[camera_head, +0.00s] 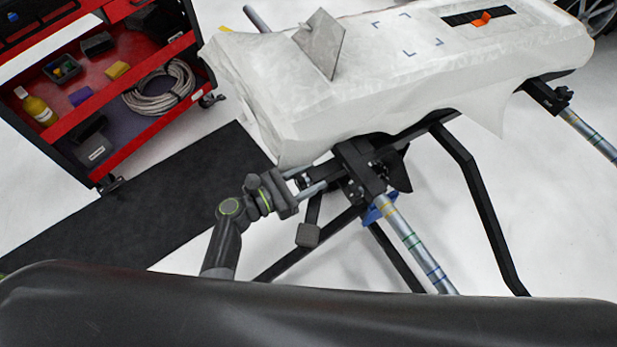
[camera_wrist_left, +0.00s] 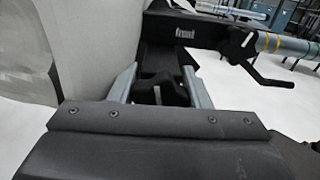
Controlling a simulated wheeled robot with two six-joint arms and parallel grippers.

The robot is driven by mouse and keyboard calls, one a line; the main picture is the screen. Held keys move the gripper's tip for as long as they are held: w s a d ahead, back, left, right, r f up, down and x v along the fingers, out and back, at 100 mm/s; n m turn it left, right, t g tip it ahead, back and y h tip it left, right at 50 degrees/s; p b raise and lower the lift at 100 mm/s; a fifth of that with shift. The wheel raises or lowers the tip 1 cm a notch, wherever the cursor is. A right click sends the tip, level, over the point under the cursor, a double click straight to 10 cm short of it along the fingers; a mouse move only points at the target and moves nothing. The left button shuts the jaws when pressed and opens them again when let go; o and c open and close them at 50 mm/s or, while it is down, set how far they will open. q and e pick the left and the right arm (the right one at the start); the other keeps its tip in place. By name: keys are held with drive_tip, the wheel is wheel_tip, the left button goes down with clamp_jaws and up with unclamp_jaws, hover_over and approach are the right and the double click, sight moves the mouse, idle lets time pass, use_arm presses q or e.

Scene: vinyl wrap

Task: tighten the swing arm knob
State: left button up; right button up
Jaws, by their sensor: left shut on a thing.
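My left gripper (camera_head: 312,182) reaches in at the black joint of the stand, below the near corner of the white-covered panel. In the left wrist view its two grey fingers (camera_wrist_left: 160,88) stand either side of a black knob (camera_wrist_left: 162,92) and are shut on it. In the head view the knob is hidden by the gripper and joint. The swing arm tube (camera_head: 408,236), silver with coloured bands, extends from the joint (camera_head: 358,168) toward the lower right. My right gripper is not in view.
The white-covered panel (camera_head: 440,75) rests on the black stand, with a grey squeegee-like plate (camera_head: 320,42) on top. A black stand leg (camera_head: 482,205) lies right of the tube. A red tool cart (camera_head: 150,132) stands at left beside a dark mat (camera_head: 190,195).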

use_arm(q)
drive_tip(key=shift+m, duration=0.3)
drive_tip(key=o, duration=1)
drive_tip(key=b+v, duration=0.1)
drive_tip(key=v, duration=1.6)
drive_tip(key=shift+s+a, duration=0.2)
